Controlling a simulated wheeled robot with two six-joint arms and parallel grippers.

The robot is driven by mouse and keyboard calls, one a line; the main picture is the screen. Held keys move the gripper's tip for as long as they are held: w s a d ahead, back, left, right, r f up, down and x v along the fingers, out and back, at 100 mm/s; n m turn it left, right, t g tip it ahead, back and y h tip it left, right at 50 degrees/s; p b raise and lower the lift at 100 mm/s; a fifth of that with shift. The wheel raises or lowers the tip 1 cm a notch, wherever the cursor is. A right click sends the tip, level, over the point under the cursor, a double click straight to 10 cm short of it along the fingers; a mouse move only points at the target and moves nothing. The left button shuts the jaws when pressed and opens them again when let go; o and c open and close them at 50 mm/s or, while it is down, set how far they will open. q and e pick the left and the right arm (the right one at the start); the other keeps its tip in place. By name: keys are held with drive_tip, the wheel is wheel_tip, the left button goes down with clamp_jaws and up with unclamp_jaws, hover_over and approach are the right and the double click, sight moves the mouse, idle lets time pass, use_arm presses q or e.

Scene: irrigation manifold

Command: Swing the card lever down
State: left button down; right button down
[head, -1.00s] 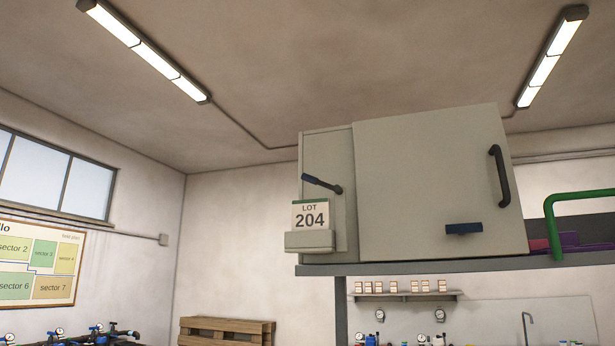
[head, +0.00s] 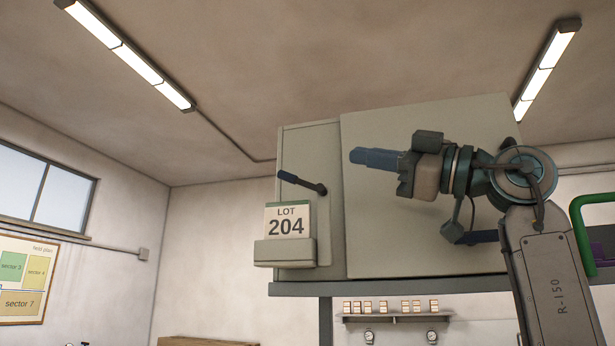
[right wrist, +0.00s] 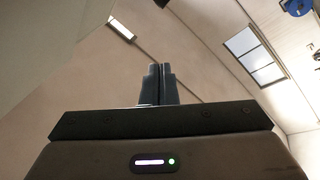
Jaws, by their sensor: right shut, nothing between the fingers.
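The card lever (head: 301,182) is a short dark bar with a blue-grey grip on the left panel of a grey cabinet (head: 310,220). It slopes from its grip at upper left down to its pivot at right. A white card reading LOT 204 (head: 286,222) stands below it in a grey holder (head: 285,253). My right gripper (head: 354,157) is shut and empty, pointing left in front of the cabinet door, to the right of the lever and a little above it, apart from it. Its closed fingers show in the right wrist view (right wrist: 160,84). My left gripper is not in view.
The large cabinet door (head: 400,240) is behind my right arm, and its dark handle is mostly hidden. A green tube frame (head: 577,230) stands at the far right. A small shelf with boxes (head: 395,318) is below. The space left of the cabinet is free.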

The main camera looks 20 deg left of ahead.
drive_tip(key=a+r, duration=0.1)
wheel_tip(320, 180, up, 4)
drive_tip(key=f+p, duration=0.1)
drive_tip(key=p, duration=0.5)
hover_over(301, 182)
drive_tip(key=s+d, duration=0.1)
drive_tip(key=s, duration=0.3)
drive_tip(key=w+f, duration=0.1)
drive_tip(key=w+f+p, duration=0.1)
drive_tip(key=shift+w+a+f+m+h, duration=0.2)
drive_tip(key=shift+w+f+m+h, duration=0.1)
drive_tip(key=shift+f+h, duration=0.1)
drive_tip(key=shift+s+r, duration=0.1)
